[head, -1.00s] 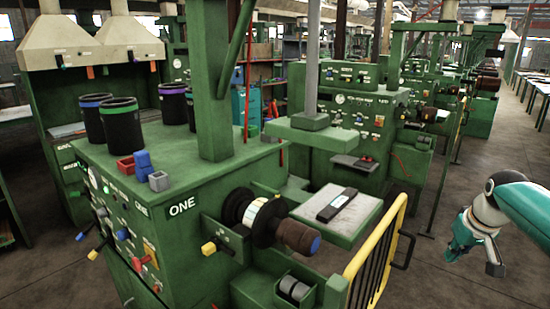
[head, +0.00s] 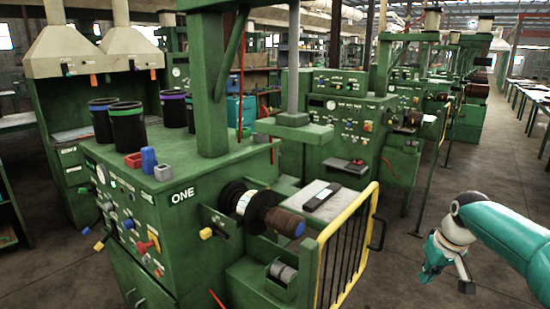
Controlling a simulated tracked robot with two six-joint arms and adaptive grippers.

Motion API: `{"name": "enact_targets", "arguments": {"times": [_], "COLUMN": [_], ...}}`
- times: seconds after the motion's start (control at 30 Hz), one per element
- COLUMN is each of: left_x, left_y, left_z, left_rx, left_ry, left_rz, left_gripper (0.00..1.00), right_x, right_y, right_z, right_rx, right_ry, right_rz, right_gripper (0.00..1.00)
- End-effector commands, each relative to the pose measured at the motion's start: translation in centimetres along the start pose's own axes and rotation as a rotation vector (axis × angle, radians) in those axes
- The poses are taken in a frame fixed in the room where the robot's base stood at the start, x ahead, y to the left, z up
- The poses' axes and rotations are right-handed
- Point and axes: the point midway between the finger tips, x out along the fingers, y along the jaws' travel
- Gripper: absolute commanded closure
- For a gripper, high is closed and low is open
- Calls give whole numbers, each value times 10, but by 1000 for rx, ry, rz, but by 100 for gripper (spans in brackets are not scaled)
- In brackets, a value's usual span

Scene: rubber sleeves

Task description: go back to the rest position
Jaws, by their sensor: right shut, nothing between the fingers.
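My right gripper (head: 452,268) is at the right side of the head view, at the end of my teal arm. It is shut and empty, hanging over bare floor to the right of the yellow guard rail (head: 349,245). It touches nothing that I can see. My left gripper is not in view.
A green machine marked ONE (head: 205,247) fills the left and middle. Black cylinders with coloured bands (head: 127,125) and small red, blue and grey bins (head: 149,160) stand on its top. A dark roll (head: 268,213) juts from its side. Floor at the right is clear.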

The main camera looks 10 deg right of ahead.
Motion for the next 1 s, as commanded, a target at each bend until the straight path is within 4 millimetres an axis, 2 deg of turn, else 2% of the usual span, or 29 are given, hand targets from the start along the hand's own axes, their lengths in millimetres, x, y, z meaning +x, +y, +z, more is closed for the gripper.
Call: {"name": "enact_targets", "arguments": {"times": [0.27, 0.37, 0.47, 0.57, 0.6, 0.67, 0.7, 0.77, 0.8, 0.9, 1.0], "left_x": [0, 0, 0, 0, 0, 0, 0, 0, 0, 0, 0], "left_y": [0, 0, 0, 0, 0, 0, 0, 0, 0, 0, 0], "left_z": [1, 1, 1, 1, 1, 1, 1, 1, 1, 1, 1], "left_rx": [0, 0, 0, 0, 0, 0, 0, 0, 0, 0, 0], "left_ry": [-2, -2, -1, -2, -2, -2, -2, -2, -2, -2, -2], "left_rz": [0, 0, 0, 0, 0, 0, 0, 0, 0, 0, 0], "left_gripper": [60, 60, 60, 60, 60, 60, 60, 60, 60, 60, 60], "right_x": [74, 111, 156, 199, 214, 232, 243, 256, 262, 267, 264], "right_y": [-58, -88, -128, -171, -187, -210, -225, -245, -256, -279, -286], "right_z": [36, 59, 96, 145, 167, 202, 227, 267, 295, 364, 401], "right_rx": [-87, -124, -168, -199, -207, -215, -216, -210, -204, -160, -96], "right_ry": [-171, -239, -321, -393, -418, -454, -476, -506, -525, -547, -516], "right_rz": [-80, -121, -173, -227, -248, -277, -294, -318, -332, -353, -350], "right_gripper": [100, 100, 100, 100, 100, 100, 100, 100, 100, 100, 100]}}
